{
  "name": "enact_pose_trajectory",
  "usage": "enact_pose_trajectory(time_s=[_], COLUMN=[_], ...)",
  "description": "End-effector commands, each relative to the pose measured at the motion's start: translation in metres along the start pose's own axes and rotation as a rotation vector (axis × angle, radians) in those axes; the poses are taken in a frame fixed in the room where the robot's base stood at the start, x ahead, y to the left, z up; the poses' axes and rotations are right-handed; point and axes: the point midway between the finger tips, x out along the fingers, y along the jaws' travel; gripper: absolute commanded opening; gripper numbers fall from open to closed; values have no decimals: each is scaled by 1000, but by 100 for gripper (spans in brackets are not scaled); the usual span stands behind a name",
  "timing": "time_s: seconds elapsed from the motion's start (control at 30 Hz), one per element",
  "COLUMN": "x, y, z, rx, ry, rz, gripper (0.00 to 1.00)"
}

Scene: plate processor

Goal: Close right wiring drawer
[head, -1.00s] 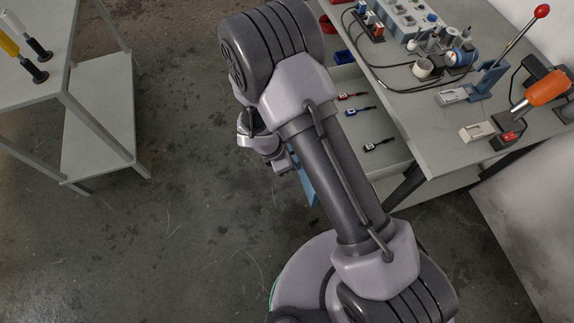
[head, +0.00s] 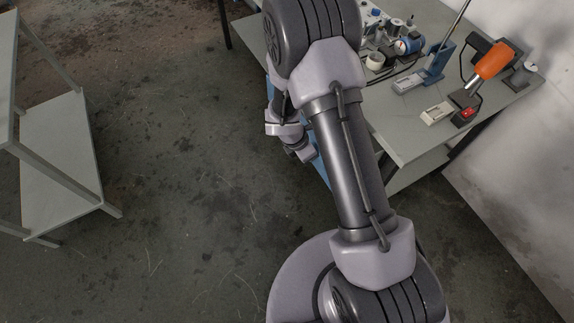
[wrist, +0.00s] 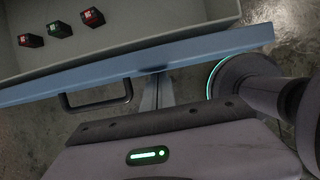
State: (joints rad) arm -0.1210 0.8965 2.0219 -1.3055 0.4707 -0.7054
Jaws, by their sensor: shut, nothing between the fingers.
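The right wiring drawer (wrist: 215,44) stands open in the wrist view, seen from above, with a blue front and a light interior. Several small red and green connectors lie inside. A dark bar handle (wrist: 98,105) sticks out from its front. My gripper (wrist: 157,77) is shut and empty. Its fingertips are at the drawer front, right of the handle; I cannot tell whether they touch it. In the head view, a strip of the blue drawer front (head: 319,168) shows beside my arm, which hides most of the drawer.
The workbench (head: 410,130) at right carries an orange-handled tool (head: 493,62), a blue stand (head: 438,62) and small parts. A grey shelf unit (head: 60,165) stands at left. The floor between is clear.

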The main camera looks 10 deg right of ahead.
Motion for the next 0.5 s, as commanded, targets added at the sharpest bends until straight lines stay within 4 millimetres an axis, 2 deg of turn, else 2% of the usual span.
enact_pose_trajectory(time_s=[0.03,0.2,0.5], x=[5,21,44], y=[0,-1,0], z=[14,58,120], rx=[6,5,4], ry=[0,-1,-1], rz=[-1,-2,-1], gripper=[0,0,0])
